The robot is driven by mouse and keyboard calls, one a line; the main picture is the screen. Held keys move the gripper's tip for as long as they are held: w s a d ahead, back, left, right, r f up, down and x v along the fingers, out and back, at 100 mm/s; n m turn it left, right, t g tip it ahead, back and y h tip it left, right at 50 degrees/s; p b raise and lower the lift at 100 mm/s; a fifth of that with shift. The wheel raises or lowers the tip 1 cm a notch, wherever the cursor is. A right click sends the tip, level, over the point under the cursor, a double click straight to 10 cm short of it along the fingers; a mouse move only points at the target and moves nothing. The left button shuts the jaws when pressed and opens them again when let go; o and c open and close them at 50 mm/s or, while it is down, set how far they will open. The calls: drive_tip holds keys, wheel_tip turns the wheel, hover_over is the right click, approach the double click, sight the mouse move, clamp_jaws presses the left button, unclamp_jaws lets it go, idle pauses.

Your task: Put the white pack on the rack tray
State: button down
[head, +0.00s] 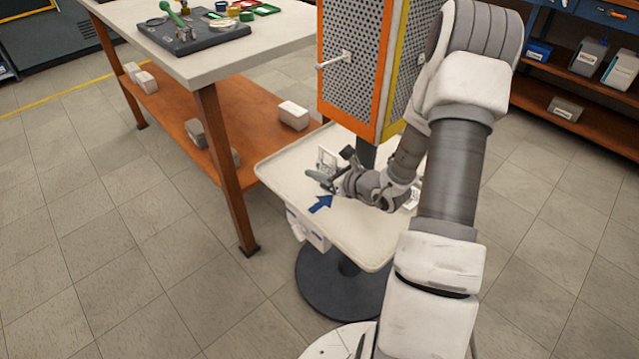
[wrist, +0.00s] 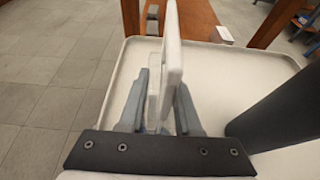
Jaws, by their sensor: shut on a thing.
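The white pack (wrist: 173,50) is a thin, pale slab standing on edge between the fingers of my gripper (wrist: 162,95) in the wrist view. The gripper is shut on it. In the head view, the pack (head: 327,157) shows at my gripper (head: 328,180), over the far left part of the rack tray. The rack tray (head: 276,172) is cream with a raised rim, and it also shows in the wrist view (wrist: 250,65). I cannot tell whether the pack's lower edge touches the tray. My arm hides the tray's right part.
A perforated orange and yellow panel rack (head: 350,65) rises on a dark post (wrist: 285,105) behind the tray. A blue arrow (head: 320,204) shows near the gripper. A workbench (head: 220,37) stands left, with boxes (head: 292,115) on its lower shelf. The tray's front is clear.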

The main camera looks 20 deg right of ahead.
drive_tip(key=shift+f+b, duration=0.65)
drive_tip(key=shift+f, duration=1)
drive_tip(key=shift+f, duration=0.1)
drive_tip(key=shift+f, duration=0.15)
drive_tip(key=c, duration=0.6)
unclamp_jaws()
drive_tip(key=shift+r, duration=0.35)
drive_tip(key=p+v, duration=0.4)
drive_tip(key=v, duration=0.8)
drive_tip(key=shift+f, duration=0.1)
